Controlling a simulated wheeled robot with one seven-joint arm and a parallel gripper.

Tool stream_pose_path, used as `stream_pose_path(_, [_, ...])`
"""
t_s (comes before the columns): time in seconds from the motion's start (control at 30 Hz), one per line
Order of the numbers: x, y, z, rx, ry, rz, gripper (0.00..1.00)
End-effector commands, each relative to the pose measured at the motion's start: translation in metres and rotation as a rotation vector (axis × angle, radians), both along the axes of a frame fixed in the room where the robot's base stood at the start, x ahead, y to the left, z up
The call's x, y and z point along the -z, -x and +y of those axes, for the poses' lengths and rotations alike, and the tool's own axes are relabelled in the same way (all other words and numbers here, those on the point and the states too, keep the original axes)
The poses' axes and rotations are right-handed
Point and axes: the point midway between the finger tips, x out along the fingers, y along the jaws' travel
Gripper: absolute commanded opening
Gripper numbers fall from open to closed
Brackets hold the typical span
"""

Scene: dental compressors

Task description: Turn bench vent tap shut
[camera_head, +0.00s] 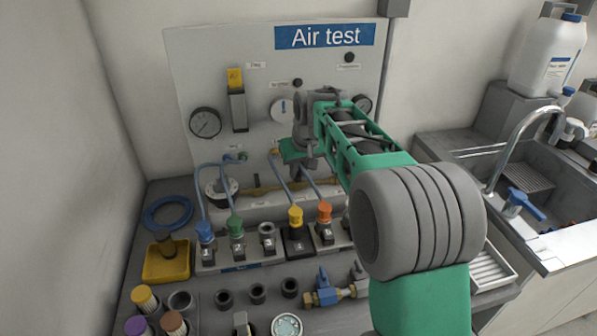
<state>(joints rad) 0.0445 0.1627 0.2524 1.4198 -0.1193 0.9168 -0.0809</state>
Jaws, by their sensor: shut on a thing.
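My gripper (297,169) is at the brass pipe (260,188) along the back of the bench, in front of the Air test panel (190,75). It points down, and its fingers are small and partly hidden in this view. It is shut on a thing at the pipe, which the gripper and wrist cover. That thing looks to be the vent tap's handle, but I cannot make out its shape or angle. A separate blue-handled valve (322,284) with a brass end lies at the bench's front, apart from my gripper.
Blue hoses run to a row of coupled fittings, including a yellow one (295,217) and an orange one (324,213), just in front of my gripper. A gauge (205,122) is on the panel. A yellow tray (166,262) stands left. A sink (515,170) is at right.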

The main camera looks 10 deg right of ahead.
Motion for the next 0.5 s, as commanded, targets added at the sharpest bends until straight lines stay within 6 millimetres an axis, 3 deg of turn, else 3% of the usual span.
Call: stream_pose_path(0.5, [-0.0004, 0.0000, 0.0018, 0.160, 0.000, 0.000, 0.00])
